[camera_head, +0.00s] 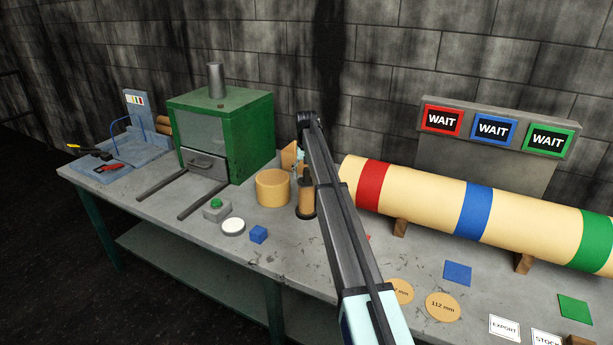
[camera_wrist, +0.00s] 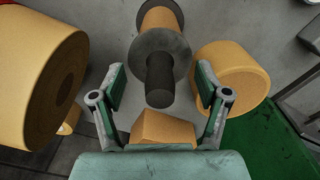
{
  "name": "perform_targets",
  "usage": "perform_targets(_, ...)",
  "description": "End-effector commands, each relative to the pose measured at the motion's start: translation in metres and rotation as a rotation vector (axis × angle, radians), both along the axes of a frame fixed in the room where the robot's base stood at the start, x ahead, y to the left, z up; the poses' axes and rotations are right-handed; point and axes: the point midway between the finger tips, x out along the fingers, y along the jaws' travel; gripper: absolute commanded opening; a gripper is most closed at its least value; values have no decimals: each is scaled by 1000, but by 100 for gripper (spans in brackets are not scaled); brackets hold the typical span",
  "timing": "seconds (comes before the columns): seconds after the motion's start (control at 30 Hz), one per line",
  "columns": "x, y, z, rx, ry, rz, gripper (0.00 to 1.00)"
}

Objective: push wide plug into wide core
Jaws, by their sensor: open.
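No part is marked as wide plug or wide core, and I cannot tell which is which. A wide tan cylinder (camera_head: 273,188) stands on the bench right of the green oven; it also shows in the wrist view (camera_wrist: 232,72). Beside it stands a narrower tan spool-like piece (camera_head: 306,198) with dark ends. In the wrist view its grey flange (camera_wrist: 160,52) and dark stub lie between the fingers. My gripper (camera_wrist: 160,85) is open around or above that stub; contact is unclear. In the head view my arm partly hides it. A tan block (camera_wrist: 163,128) shows near the palm.
A long banded roll (camera_head: 430,200) lies on wooden blocks at right, close to the arm; its end (camera_wrist: 55,95) fills the wrist view's left. The green oven (camera_head: 250,135) stands at left.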

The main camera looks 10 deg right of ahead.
Motion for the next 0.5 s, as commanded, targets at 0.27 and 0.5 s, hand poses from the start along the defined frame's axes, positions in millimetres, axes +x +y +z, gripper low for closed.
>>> perform_targets(0.27,0,0,19,0,-1,0,75)
perform_targets(0.5,0,0,35,0,-1,0,75)
